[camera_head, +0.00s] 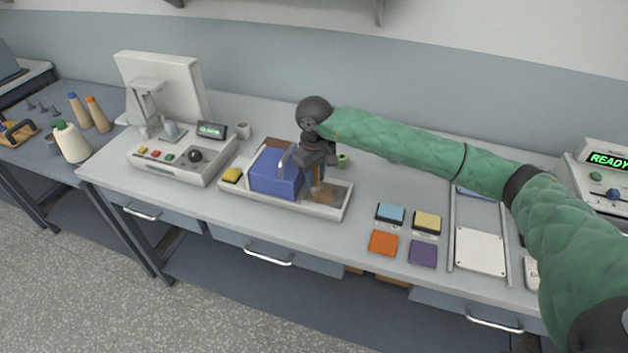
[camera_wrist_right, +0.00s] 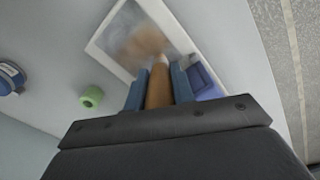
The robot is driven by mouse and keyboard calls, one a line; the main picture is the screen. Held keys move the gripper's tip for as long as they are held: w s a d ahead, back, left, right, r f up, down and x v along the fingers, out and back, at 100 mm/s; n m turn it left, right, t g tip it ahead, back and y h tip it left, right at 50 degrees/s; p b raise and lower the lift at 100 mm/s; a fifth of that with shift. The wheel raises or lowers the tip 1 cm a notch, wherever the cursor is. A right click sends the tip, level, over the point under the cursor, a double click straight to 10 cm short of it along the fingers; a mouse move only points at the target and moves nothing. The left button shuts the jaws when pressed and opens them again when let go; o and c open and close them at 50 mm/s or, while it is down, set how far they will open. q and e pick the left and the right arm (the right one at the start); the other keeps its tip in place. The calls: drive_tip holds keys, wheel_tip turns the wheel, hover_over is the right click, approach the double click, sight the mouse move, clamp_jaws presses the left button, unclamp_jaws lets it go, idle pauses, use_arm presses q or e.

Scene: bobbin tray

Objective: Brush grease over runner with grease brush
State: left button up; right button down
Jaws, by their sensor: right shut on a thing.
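My right gripper (camera_head: 317,164) is over the right part of a white-rimmed tray (camera_head: 297,206), pointing down. It is shut on the brush's tan handle (camera_wrist_right: 159,88), which shows between the jaws in the wrist view (camera_wrist_right: 158,92). The bristles are hard to make out. A blurred brown patch (camera_wrist_right: 146,45) shows beyond the handle, in the tray's bare part. I cannot tell whether the brush touches it, nor which part is the runner. A blue block (camera_head: 274,175) fills the tray's middle. My left gripper is not in view.
A small green ring (camera_wrist_right: 91,97) stands behind the tray. A control box with a screen (camera_head: 165,85) is to the left. Coloured squares (camera_head: 383,243) and a white plate between rails (camera_head: 480,250) lie to the right.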

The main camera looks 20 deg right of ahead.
drive_tip(key=shift+w+d, duration=0.2)
drive_tip(key=shift+w, duration=0.1)
drive_tip(key=shift+b, duration=0.35)
drive_tip(key=shift+w+d+f+b, duration=0.1)
drive_tip(key=shift+w+d+b, duration=0.45)
drive_tip(key=shift+w+b, duration=0.3)
drive_tip(key=shift+w+d+b, duration=0.55)
drive_tip(key=shift+w+b, duration=0.15)
drive_tip(key=shift+b, duration=0.2)
drive_tip(key=shift+s, duration=0.1)
drive_tip(key=shift+s+a+b, duration=0.45)
drive_tip(key=shift+s+a, duration=0.1)
drive_tip(key=shift+s, duration=0.15)
